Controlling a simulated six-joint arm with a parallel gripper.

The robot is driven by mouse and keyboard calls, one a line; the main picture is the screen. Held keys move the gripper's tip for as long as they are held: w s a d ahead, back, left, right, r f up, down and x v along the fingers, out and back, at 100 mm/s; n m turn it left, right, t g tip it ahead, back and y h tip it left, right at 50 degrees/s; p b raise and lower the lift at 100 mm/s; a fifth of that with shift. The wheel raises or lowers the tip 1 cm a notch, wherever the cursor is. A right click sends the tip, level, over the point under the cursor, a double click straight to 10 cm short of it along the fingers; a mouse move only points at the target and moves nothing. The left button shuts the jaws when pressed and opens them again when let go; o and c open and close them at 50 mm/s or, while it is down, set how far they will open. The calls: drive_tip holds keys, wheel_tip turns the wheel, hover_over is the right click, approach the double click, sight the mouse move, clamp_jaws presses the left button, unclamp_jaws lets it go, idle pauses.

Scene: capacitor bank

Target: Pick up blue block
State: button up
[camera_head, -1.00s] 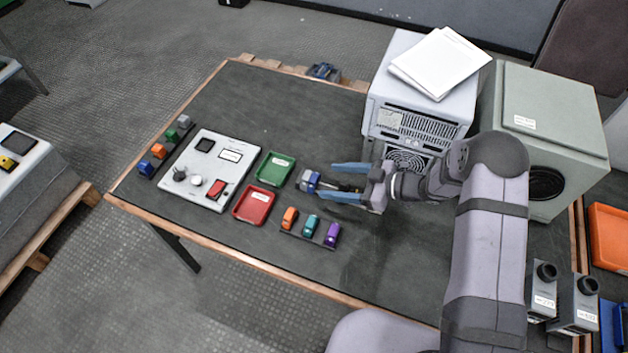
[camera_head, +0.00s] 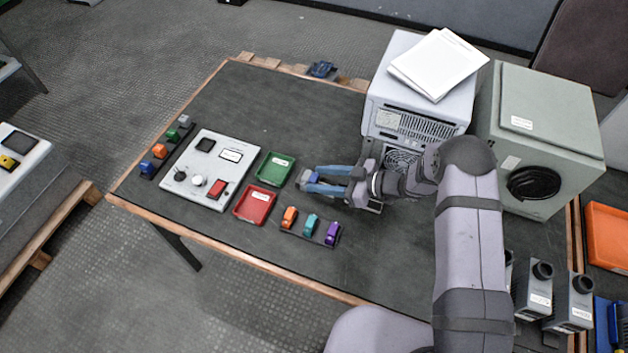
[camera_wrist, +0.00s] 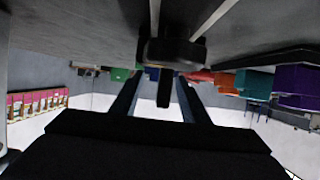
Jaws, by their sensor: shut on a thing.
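In the wrist view, my gripper's fingers (camera_wrist: 160,95) reach toward a dark piece (camera_wrist: 172,52). Another blue block (camera_head: 147,168) sits at the near end of the rack at far left.
A green tray (camera_head: 274,168) and a red tray (camera_head: 254,205) lie left of my gripper. Orange (camera_head: 289,216), teal (camera_head: 310,224) and purple (camera_head: 332,233) blocks stand in front of it. A white control panel (camera_head: 209,169) is further left. Grey cabinets stand behind right.

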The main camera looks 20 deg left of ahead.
wheel_tip(320, 180, up, 10)
drive_tip(key=p, duration=0.7)
drive_tip(key=shift+p, duration=0.4)
